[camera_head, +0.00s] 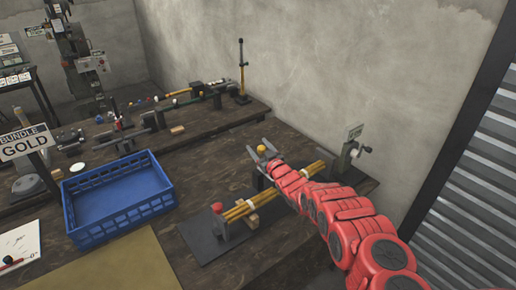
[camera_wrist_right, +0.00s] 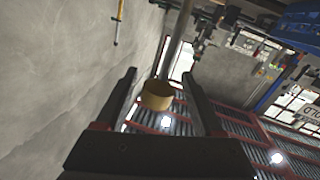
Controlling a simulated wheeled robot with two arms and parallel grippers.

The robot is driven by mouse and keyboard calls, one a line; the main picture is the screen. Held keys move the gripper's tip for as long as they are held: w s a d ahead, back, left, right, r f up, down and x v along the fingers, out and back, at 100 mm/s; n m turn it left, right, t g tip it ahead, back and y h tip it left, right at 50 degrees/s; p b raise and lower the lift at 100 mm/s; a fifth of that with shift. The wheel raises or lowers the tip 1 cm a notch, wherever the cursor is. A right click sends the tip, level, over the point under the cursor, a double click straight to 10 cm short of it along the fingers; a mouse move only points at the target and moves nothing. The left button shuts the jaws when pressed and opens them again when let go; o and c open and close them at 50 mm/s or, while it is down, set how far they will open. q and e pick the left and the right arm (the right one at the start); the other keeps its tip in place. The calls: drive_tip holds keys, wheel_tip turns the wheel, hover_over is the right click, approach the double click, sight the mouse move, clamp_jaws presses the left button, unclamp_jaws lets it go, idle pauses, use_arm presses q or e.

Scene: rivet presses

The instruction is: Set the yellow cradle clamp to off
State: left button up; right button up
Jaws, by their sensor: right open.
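The yellow knob of the cradle clamp (camera_head: 261,148) shows at the far end of the cradle, on the dark table. My right gripper (camera_head: 258,145) is open, with its two fingers on either side of the knob. In the right wrist view the yellow knob (camera_wrist_right: 158,97) lies between the two dark fingers of the gripper (camera_wrist_right: 159,75), with gaps on both sides. A bundle of yellow rods (camera_head: 285,188) lies across the cradle, partly behind my red right arm. A red knob (camera_head: 217,208) stands at the cradle's near end. My left gripper is out of view.
A blue crate (camera_head: 118,222) stands to the left, by a sign reading BUNDLE GOLD (camera_head: 30,141). A grey device with a crank (camera_head: 348,155) stands close to the right of the cradle. A fixture with an upright yellow-and-black lever (camera_head: 241,72) is at the back, near the wall.

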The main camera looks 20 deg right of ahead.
drive_tip(key=shift+w+a, duration=0.1)
drive_tip(key=shift+w, duration=0.5)
clamp_jaws()
idle(1.2)
